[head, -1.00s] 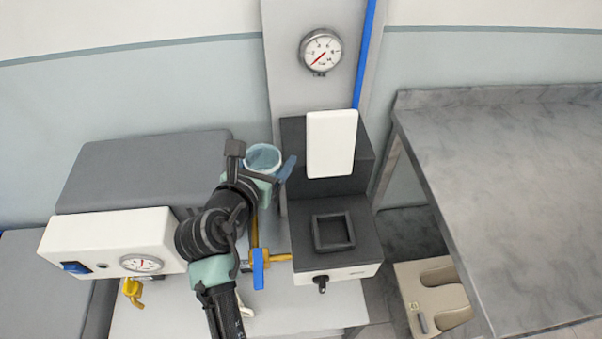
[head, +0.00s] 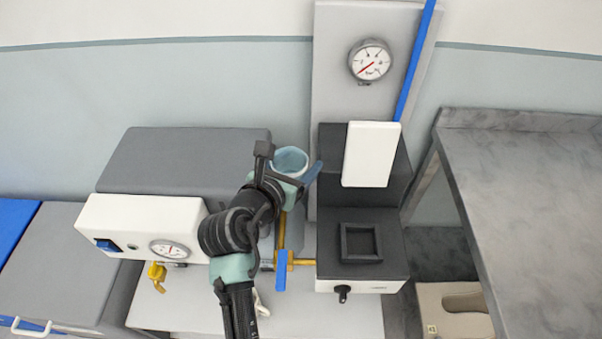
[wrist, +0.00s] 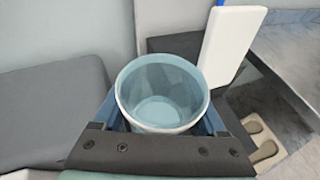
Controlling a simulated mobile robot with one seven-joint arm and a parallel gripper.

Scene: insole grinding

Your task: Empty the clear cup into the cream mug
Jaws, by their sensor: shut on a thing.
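The clear cup (head: 290,157) is a bluish see-through cup, held by my gripper (head: 289,168) in front of the grey wall. In the wrist view the cup (wrist: 162,88) stands between the two fingers of my gripper (wrist: 163,112), with its open mouth towards the camera. The fingers are shut on its sides. I see a pale round bottom inside, but cannot tell whether it holds anything. No cream mug shows in either view.
A black-topped machine with a white panel (head: 370,155) stands just right of the cup. A white box with a gauge (head: 140,228) and a grey padded block (head: 185,165) are at left. A grey stone-like table (head: 530,190) is at far right.

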